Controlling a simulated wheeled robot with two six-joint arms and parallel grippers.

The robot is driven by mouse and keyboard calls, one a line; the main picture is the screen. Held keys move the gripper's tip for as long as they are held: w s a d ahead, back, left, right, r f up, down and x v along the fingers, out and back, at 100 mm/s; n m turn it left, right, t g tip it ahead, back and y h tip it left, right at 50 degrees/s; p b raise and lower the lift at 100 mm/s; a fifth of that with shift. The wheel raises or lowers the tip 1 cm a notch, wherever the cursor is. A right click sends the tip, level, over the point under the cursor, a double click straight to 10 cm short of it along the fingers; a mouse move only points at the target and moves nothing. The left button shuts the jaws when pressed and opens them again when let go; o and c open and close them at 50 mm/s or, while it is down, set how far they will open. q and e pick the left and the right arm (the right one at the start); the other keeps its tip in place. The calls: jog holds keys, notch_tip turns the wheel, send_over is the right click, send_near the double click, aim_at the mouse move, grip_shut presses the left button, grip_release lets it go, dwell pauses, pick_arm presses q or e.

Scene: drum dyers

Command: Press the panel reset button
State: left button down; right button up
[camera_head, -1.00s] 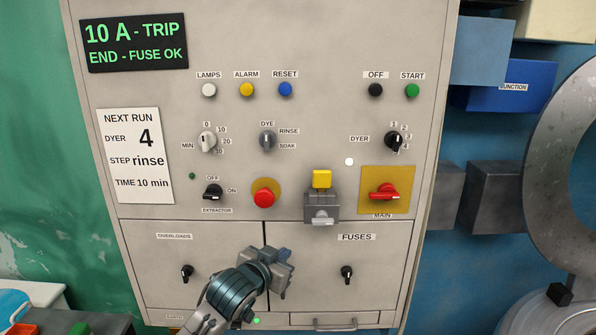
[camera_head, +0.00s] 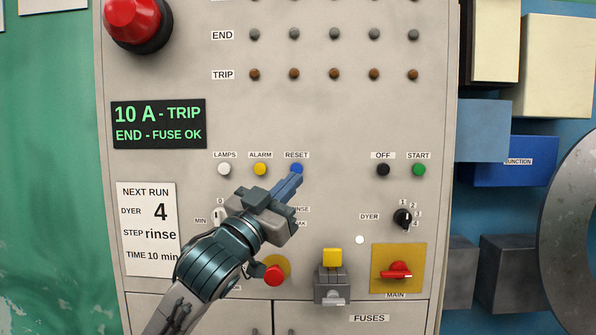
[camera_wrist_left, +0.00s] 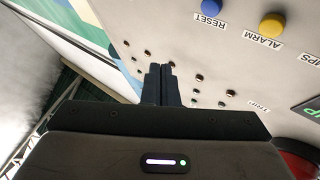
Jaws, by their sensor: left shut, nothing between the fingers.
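The blue reset button (camera_head: 296,168) sits under the RESET label on the grey panel, right of the yellow alarm button (camera_head: 260,169). My left gripper (camera_head: 291,184) is shut and empty, its fingertips just below the blue button in the head view. The left wrist view shows the shut fingers (camera_wrist_left: 160,82) pointing along the panel, with the blue button (camera_wrist_left: 211,7) at the top edge, apart from the fingertips. My right gripper is not in view.
A white lamps button (camera_head: 224,169) is at the row's left; black OFF (camera_head: 383,170) and green START (camera_head: 419,169) buttons are at its right. Below are a red push button (camera_head: 274,275), a yellow-topped grey switch (camera_head: 332,258) and a red main switch (camera_head: 398,270).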

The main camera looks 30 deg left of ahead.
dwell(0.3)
pick_arm(q)
jog(key=p, duration=0.1)
send_near(297, 169)
jog(key=w+d+r, duration=0.3)
jog(key=w+r, duration=0.1)
jog(key=shift+w+a+f+p, duration=0.2)
jog(key=shift+w+a+p, duration=0.1)
jog(key=shift+w+a, duration=0.05)
dwell(0.6)
dwell(1.0)
jog(key=shift+w, duration=0.1)
